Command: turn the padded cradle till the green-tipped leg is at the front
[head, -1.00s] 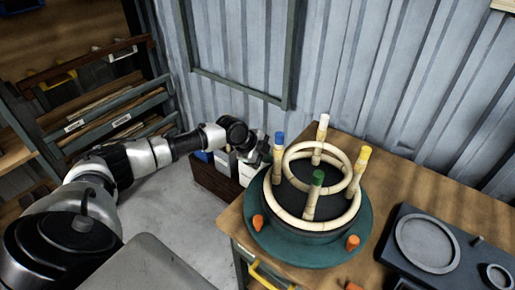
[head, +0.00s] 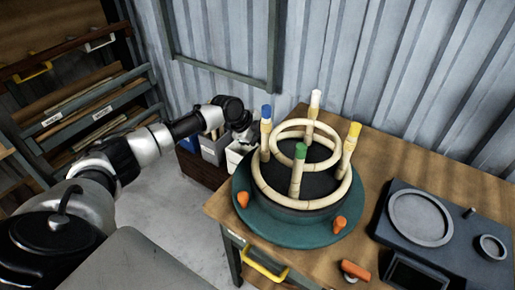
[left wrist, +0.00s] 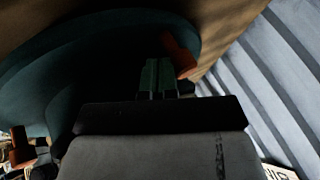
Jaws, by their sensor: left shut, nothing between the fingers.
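The padded cradle is a round teal base (head: 301,234) with a black pad (head: 284,174), on the wooden bench. A rattan frame of pale rings (head: 262,187) stands on it with upright legs. The green-tipped leg (head: 297,172) is on the near side; the blue-tipped leg (head: 265,140) is at the left, the white-tipped leg (head: 314,111) at the back, the yellow-tipped leg (head: 346,155) at the right. Orange pegs (head: 243,198) stick up from the rim. My left gripper (head: 251,138) is behind the cradle's left side. Its shut, empty fingers (left wrist: 157,76) show beside an orange peg (left wrist: 181,56); contact is unclear.
A dark tray (head: 447,235) with round recesses lies on the bench at right. An orange-handled tool (head: 355,271) lies near the front edge. A corrugated metal wall (head: 400,60) stands behind. Bins (head: 213,148) sit on the floor beyond the left arm.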

